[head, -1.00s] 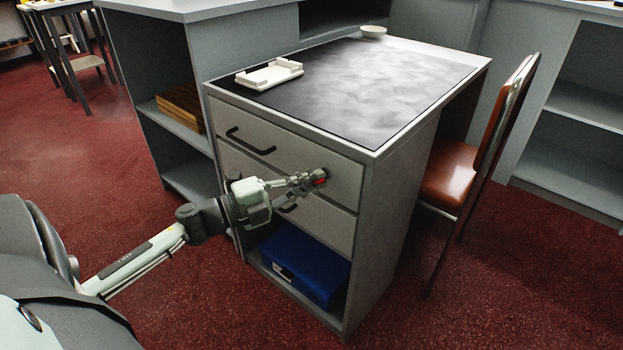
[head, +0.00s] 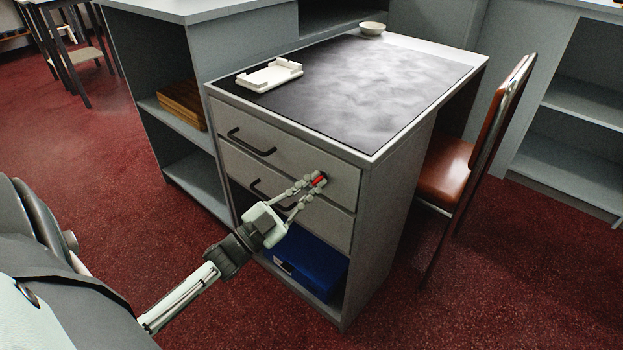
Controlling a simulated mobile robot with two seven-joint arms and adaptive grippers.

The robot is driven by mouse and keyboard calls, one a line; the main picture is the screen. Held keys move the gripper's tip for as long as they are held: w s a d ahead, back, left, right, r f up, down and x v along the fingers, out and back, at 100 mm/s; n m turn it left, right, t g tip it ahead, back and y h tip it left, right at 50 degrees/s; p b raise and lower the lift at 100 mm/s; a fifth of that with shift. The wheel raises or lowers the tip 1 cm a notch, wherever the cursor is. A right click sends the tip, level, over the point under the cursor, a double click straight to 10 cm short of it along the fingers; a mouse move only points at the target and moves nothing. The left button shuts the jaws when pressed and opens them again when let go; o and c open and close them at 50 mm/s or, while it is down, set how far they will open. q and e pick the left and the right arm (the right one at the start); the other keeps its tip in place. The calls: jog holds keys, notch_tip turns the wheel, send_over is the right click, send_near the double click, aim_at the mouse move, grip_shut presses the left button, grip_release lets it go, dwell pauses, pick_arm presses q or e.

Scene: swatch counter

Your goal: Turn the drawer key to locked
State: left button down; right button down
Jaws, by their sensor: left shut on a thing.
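The drawer key (head: 319,181) has a red part and sits at the right side of the top drawer front (head: 290,160) of the desk. My left gripper (head: 317,182) is shut on the key, with its fingers reaching up to it from the lower left. The fingers hide part of the key and the lock around it, so the key's exact angle is hard to tell. The top drawer is closed. My right gripper is not in view.
The second drawer (head: 330,223) is closed below, with a blue box (head: 305,262) on the open shelf under it. A white tray (head: 270,75) and small bowl (head: 372,29) stand on the desk top (head: 478,70). A brown chair (head: 445,172) stands at the right.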

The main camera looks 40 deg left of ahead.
pick_arm(q)
jog(key=n+t+y+p, duration=0.1)
jog(key=n+y, duration=0.1)
jog(key=n, duration=0.3)
jog(key=shift+d, duration=0.1)
jog(key=shift+n+y+p, duration=0.85)
jog(key=shift+n+y, duration=0.35)
jog(key=shift+n, duration=0.8)
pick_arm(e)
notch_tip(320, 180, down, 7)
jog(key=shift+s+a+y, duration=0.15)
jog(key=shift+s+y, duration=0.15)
pick_arm(q)
jog(key=shift+f, duration=0.1)
jog(key=c, duration=1.6)
grip_release()
jog(key=shift+c, duration=0.2)
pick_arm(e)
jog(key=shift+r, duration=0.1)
pick_arm(q)
jog(key=shift+s, duration=0.1)
jog(key=v, duration=1.2)
jog(key=shift+f+t, duration=0.15)
jog(key=shift+t, duration=0.15)
